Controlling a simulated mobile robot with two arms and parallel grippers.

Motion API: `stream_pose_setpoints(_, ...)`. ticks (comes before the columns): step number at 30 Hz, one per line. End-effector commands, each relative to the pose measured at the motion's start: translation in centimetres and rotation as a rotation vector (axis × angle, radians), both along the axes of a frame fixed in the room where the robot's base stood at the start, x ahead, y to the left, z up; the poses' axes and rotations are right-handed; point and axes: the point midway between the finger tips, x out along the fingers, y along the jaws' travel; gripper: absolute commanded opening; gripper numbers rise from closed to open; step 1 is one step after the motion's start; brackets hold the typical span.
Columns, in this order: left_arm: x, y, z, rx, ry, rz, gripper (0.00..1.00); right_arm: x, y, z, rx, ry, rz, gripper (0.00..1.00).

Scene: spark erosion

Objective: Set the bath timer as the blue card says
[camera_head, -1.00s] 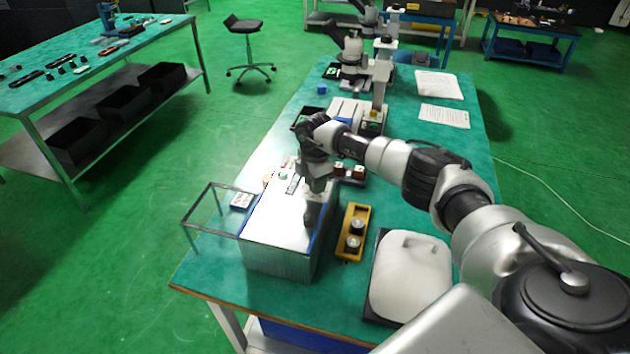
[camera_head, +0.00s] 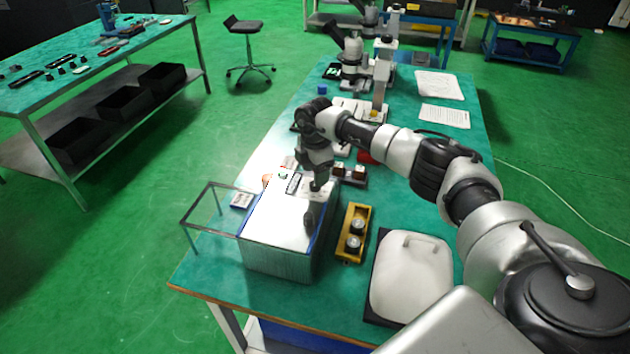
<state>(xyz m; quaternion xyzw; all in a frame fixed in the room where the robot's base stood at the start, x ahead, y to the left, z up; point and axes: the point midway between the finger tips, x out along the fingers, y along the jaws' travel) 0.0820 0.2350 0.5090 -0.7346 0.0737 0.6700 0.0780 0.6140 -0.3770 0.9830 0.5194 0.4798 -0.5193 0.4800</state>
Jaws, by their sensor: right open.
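A box-shaped bath unit (camera_head: 279,262) with a shiny pale top and blue edges stands near the front of the green bench. At the back of its top is a control strip with a small green spot (camera_head: 282,176) and a dark-framed part (camera_head: 294,183); markings are too small to read. A small white card with a bluish edge (camera_head: 242,200) lies left of the unit; its text is unreadable. My right gripper (camera_head: 315,187) points down over the back right of the unit's top, open and empty, with a dark reflection below it. My left gripper is out of view.
A yellow tray (camera_head: 350,257) with two round metal parts stands right of the unit. A white handled cover (camera_head: 411,278) lies farther right. A wire frame (camera_head: 210,210) juts out at left.

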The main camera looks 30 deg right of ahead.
Motion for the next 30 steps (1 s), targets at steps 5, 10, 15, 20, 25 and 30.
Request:
stream_pose_setpoints(5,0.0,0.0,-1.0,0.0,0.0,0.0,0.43,0.1,0.0,3.6,0.0,-0.004,0.0,0.57)
stream_pose_setpoints(10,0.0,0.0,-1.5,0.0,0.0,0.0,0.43,0.0,0.0,6.0,0.0,-0.002,0.0,0.57)
stream_pose_setpoints(15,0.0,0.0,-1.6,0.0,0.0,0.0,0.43,0.0,0.0,7.0,0.0,-0.001,-0.001,0.57)
stream_pose_setpoints(20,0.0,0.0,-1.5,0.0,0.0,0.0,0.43,0.0,0.0,7.1,0.0,0.0,-0.001,0.57)
stream_pose_setpoints(25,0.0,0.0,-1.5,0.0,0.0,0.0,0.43,0.0,0.0,7.1,0.0,0.0,-0.001,0.57)
stream_pose_setpoints(30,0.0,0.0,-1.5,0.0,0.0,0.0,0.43,0.0,0.0,7.1,0.0,0.0,-0.001,0.57)
